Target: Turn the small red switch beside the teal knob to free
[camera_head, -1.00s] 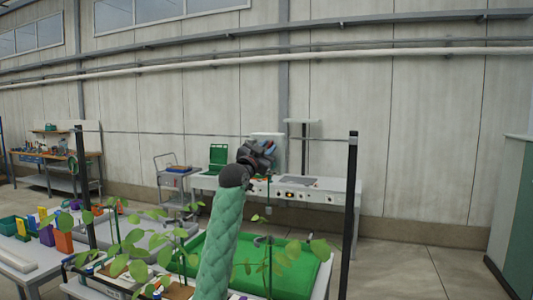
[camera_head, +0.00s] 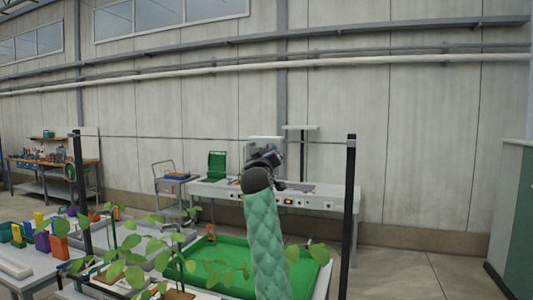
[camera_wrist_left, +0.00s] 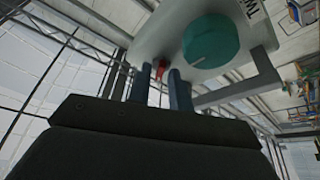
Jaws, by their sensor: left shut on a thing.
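In the left wrist view, the round teal knob (camera_wrist_left: 210,41) sits on the pale face of a box (camera_wrist_left: 160,38) that carries dark lettering, partly cut off. The small red switch (camera_wrist_left: 161,66) is beside the knob, to its lower left. My left gripper (camera_wrist_left: 159,74) has its two dark fingers on either side of the red switch and is shut on it; the fingers hide part of the switch. In the head view, my left gripper (camera_head: 266,157) is small and dark, and hides the knob and switch. My right gripper is not in view.
A green tray (camera_head: 235,252), leafy plants (camera_head: 130,245) and black posts (camera_head: 350,190) are nearer.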

